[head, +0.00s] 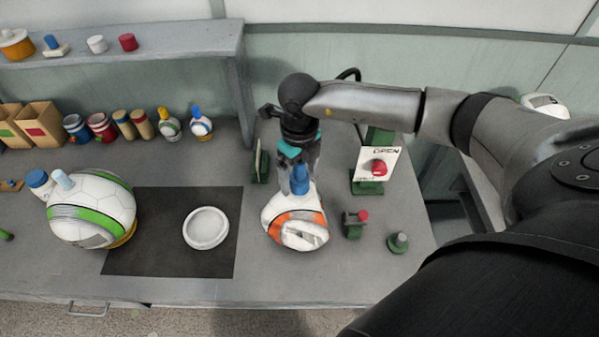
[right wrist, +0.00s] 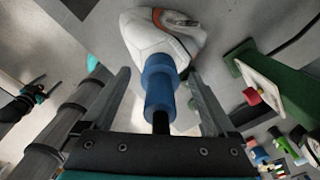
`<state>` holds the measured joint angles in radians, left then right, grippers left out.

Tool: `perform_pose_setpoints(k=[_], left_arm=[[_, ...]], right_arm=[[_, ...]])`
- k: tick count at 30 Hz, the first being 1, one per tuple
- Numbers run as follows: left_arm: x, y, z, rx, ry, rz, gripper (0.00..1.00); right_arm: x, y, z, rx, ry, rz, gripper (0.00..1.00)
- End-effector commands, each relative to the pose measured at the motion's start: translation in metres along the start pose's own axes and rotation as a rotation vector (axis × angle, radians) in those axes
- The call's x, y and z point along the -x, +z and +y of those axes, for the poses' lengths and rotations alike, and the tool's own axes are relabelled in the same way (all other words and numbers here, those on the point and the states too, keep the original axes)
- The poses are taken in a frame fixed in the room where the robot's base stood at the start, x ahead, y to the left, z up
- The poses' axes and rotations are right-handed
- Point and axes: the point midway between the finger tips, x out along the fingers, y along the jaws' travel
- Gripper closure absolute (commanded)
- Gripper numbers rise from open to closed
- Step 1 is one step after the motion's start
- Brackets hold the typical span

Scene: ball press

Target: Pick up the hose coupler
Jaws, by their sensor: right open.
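A blue cylindrical piece, which I take for the hose coupler (head: 300,180), stands on top of a white ball with orange and grey bands (head: 284,208). My right gripper (head: 298,165) is above the ball and points down. In the right wrist view the blue coupler (right wrist: 160,88) lies between the two spread fingers of my right gripper (right wrist: 160,85), with gaps on both sides. A dark end shows at its near side. A dark part with teal (right wrist: 28,98) at the left of that view may be my left gripper; its jaws are unclear. The head view does not show it.
A red button on a white plate (head: 378,163) and small green stands (head: 398,243) are close right of the ball. A green-banded ball (head: 90,210) and a white ring dish (head: 206,228) are left, on and beside a dark mat (head: 150,262). Jars (head: 101,127) line the back.

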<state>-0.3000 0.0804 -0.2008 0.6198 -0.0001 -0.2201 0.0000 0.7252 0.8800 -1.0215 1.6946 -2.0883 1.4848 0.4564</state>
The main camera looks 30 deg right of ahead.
Motion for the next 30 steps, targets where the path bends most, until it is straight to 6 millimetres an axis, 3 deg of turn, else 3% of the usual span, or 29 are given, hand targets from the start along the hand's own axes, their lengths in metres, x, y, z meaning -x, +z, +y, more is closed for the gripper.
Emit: perform_pose_setpoints(k=[5,30], left_arm=[[-0.0002,0.0003,0.0,0.001,0.0,0.0,0.17],[-0.0001,0.0003,-0.0001,0.002,0.0,0.0,0.17]], right_arm=[[-0.0005,0.0001,0.0003,0.001,0.0,0.0,0.08],[0.0003,0.0004,0.0001,0.0,0.0,-0.001,1.0]])
